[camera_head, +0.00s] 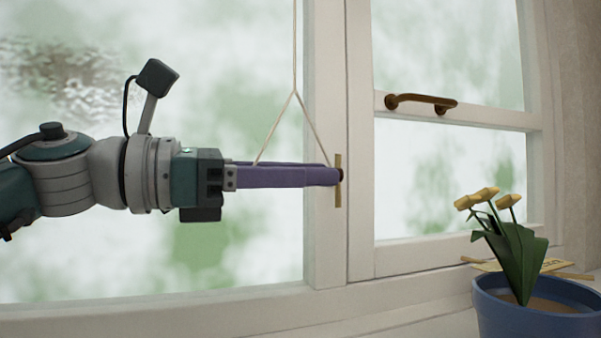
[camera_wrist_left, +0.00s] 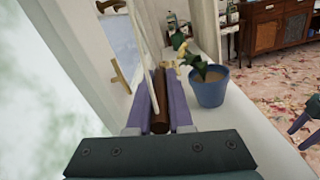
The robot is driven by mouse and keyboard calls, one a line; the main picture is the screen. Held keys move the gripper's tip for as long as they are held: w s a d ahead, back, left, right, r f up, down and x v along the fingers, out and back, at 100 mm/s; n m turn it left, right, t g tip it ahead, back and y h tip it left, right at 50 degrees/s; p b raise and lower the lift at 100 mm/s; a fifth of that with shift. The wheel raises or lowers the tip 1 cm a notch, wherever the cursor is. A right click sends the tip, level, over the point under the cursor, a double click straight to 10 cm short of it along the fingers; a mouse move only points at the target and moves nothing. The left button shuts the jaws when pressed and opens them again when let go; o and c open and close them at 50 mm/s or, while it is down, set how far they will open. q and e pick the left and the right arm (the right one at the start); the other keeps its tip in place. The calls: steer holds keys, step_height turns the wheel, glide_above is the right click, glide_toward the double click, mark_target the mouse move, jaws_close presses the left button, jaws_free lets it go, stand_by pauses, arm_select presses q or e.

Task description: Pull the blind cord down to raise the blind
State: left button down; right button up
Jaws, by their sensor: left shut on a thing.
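The pale blind cord (camera_head: 295,50) hangs from above the head view and splits into a V. Its two strands run down to a bar held along my left gripper's purple fingers. My left gripper (camera_head: 322,175) points right and is shut on this brown bar handle (camera_wrist_left: 160,113), which shows between the fingers in the left wrist view. In the head view the fingers hide most of the handle. The cord strands look taut. The blind itself is not in view.
A tan cleat (camera_head: 338,195) sits on the white window frame just beyond the fingertips. A blue pot (camera_head: 530,312) with yellow flowers stands on the sill at lower right. A brown window handle (camera_head: 425,100) is at upper right.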

arm_select(q)
steer(key=c, duration=0.8)
jaws_free()
steer(key=shift+c, duration=0.2)
steer(key=v, duration=1)
